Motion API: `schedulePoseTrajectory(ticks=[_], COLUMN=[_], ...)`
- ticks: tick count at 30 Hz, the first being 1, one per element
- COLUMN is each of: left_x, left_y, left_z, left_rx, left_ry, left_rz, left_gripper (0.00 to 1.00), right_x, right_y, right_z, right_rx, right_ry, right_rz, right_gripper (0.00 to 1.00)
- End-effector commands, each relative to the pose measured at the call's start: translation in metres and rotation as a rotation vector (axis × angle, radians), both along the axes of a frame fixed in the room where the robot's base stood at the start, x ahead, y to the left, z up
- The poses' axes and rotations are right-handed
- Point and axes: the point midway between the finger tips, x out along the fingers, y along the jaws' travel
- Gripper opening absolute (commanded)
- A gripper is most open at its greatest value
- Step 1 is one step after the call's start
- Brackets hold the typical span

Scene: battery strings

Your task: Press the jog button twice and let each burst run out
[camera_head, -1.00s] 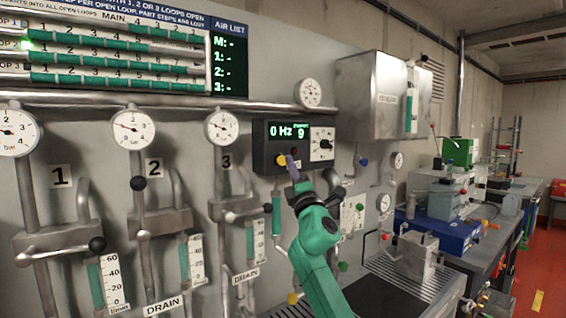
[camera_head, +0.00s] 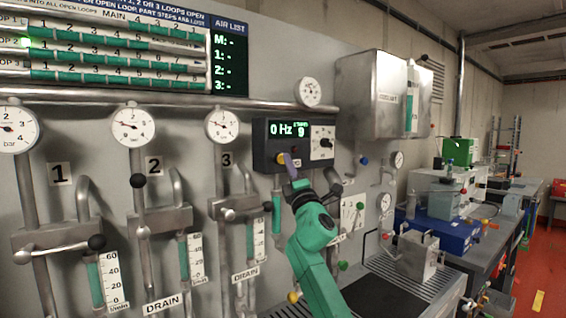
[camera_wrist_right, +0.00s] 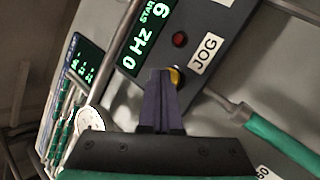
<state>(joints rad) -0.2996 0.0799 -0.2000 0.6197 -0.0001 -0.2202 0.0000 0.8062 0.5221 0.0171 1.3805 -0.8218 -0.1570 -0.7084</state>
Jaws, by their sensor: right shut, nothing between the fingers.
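The control box (camera_head: 262,162) on the wall panel has a green display (camera_head: 287,130) reading "0 Hz" and "9". The yellow button (camera_head: 281,158) is on its lower front; in the right wrist view the yellow button (camera_wrist_right: 177,77) lies by the "JOG" label (camera_wrist_right: 205,54). My right gripper (camera_head: 289,160) is shut and empty, its fingertips right in front of the yellow button and partly hiding it. In the right wrist view the shut fingertips (camera_wrist_right: 159,73) overlap the button's edge; I cannot tell whether they touch it. My left gripper is not in view.
A small red button (camera_wrist_right: 180,40) sits beside the yellow one. A white dial (camera_head: 322,143) is at the box's right. Pipes, gauges (camera_head: 222,127) and valve handles crowd the panel to the left. A steel cabinet (camera_head: 372,95) hangs at right.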

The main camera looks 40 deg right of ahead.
Motion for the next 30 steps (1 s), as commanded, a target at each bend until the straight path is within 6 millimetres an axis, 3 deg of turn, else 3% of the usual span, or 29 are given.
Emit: schedulePoseTrajectory(ticks=[30], left_x=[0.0], left_y=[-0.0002], left_z=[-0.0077], left_rx=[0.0], left_ry=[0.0], left_rz=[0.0], left_gripper=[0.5], right_x=[0.0092], right_y=[-0.0009], right_z=[-0.0001], right_rx=[0.001], right_ry=[-0.001], right_rz=[-0.002], right_gripper=[0.0])
